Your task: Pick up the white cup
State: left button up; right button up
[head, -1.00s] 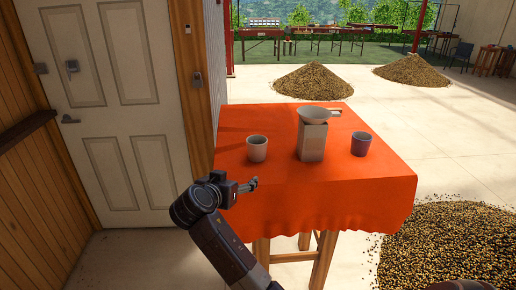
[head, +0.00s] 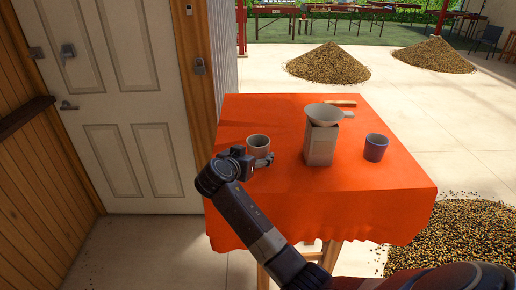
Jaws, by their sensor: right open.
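The white cup (head: 257,142) stands upright on the red cloth of the table (head: 370,190), on its left side. My right gripper (head: 264,160) is at the near side of the cup, its fingers pointing right and overlapping the cup's lower part in the head view. It is open. I cannot tell whether the fingers touch the cup or whether the cup is between them. The cup's lower front is partly hidden by the gripper. My left gripper is not in view.
A grey box-shaped canister (head: 319,146) with a pale funnel (head: 323,115) on top stands right of the cup. A purple-grey cup (head: 376,147) is further right. A door (head: 110,100) and wall are at left. Bean piles (head: 328,64) lie on the floor beyond.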

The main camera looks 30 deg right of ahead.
jog(key=p+x, duration=0.1)
jog(key=x, duration=0.3)
jog(key=shift+s, duration=0.1)
jog(key=shift+d+f, duration=0.1)
jog(key=c, duration=1.1)
jog(key=shift+c, duration=1.2)
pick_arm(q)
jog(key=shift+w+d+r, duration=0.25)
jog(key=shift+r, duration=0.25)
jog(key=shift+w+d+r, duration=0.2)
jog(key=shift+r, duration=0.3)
pick_arm(e)
jog(key=shift+c, duration=0.2)
